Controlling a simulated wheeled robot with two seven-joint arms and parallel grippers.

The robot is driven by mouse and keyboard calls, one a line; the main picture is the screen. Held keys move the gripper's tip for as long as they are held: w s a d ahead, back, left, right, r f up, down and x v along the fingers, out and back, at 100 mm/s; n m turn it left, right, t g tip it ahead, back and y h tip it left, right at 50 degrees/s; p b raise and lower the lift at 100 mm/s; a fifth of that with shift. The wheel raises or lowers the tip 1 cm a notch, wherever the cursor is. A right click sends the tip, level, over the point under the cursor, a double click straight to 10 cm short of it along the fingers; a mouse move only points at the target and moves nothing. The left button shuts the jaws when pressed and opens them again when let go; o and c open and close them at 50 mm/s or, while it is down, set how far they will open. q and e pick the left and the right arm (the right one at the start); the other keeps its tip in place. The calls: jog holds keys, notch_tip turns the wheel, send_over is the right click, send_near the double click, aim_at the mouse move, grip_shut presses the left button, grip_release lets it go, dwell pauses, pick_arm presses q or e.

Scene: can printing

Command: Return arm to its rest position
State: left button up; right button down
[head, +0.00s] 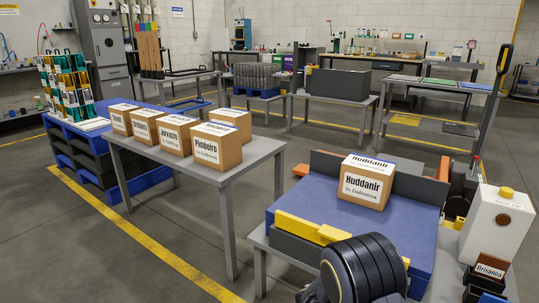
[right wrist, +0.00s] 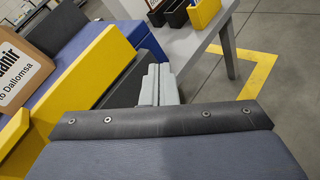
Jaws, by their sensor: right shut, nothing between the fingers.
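My right gripper (right wrist: 158,78) shows in the right wrist view as pale grey fingers closed together, with nothing between them. It hangs clear of the box, to the right of a yellow bar. In the head view a dark, rounded section of my right arm (head: 365,268) shows at the bottom, and its fingers are hidden. A cardboard box labelled "Huddanir" (head: 365,183) sits upright on the blue platform (head: 297,205). The same box (right wrist: 18,68) is partly cut off at the left edge of the right wrist view. My left gripper is not in view.
A yellow bar (head: 312,228) runs along the platform's front. A white device (head: 497,225) and a dark tray with a "Brisanca" block (head: 490,267) stand at right. Several labelled boxes sit on the grey table (head: 245,173) at left. Floor between the tables is clear.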

jog(key=s+d+r+m+g+y, duration=0.1)
jog(key=s+m+g+y, duration=0.3)
jog(key=s, duration=0.3)
jog(key=s+d+r+m+g+y, duration=0.1)
jog(key=s+d+r+m+y, duration=0.1)
jog(key=s+m+y, duration=0.4)
jog(key=s+a+r+m+t+y, duration=0.8)
jog(key=s+a, duration=0.3)
jog(key=s, duration=0.4)
notch_tip(320, 180, up, 34)
jog(key=g+p, duration=0.1)
jog(key=p, duration=3.2)
jog(key=shift+w+a+f+g, duration=0.15)
jog(key=shift+w+a+g, duration=0.05)
jog(key=shift+w+g, duration=0.1)
jog(key=shift+s, duration=0.1)
